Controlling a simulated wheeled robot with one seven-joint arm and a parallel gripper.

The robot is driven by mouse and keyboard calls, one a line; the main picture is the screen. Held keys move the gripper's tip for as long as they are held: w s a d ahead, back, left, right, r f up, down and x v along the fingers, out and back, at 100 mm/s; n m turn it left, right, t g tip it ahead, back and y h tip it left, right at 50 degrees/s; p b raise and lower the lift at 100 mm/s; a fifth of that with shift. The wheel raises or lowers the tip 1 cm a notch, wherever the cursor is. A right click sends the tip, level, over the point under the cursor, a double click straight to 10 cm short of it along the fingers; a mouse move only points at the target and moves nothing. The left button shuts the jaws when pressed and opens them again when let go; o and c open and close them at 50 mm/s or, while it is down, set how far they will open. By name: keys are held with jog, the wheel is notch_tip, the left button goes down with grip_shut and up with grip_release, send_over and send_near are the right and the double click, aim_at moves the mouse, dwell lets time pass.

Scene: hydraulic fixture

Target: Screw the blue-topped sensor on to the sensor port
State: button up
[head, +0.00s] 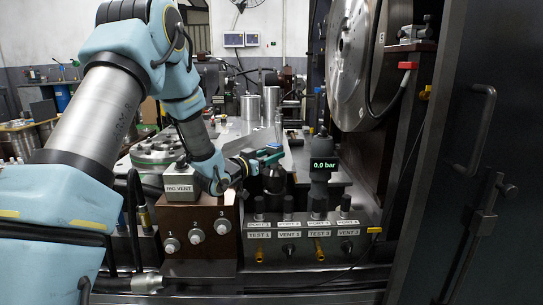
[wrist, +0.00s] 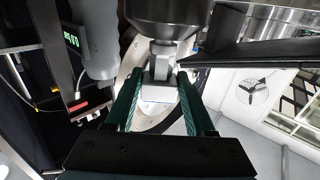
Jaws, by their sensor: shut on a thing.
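My gripper (head: 270,156) is at the middle of the head view, over a dark rounded cylinder (head: 275,182). In the wrist view, its green fingers (wrist: 160,78) are shut on a small light-grey piece (wrist: 158,92), apparently the sensor. A metal hex part (wrist: 165,50) lies between that piece and the wide dark cylinder (wrist: 163,8). The pieces look in line; I cannot tell whether they are threaded together. I cannot identify the sensor port for certain.
A gauge reading 0.0 bar (head: 322,165) stands close to the right of my gripper. Below is a panel of labelled ports and valves (head: 300,243). A RIG VENT block (head: 181,187) is at left. A large metal disc (head: 352,65) rises behind right.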

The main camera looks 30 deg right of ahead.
aim_at(271, 147)
jog(key=shift+w+f, duration=0.1)
jog(key=shift+w, duration=0.05)
jog(key=o, duration=1.4)
jog(key=shift+g, duration=0.3)
notch_tip(271, 147, up, 10)
jog(key=shift+p, duration=0.45)
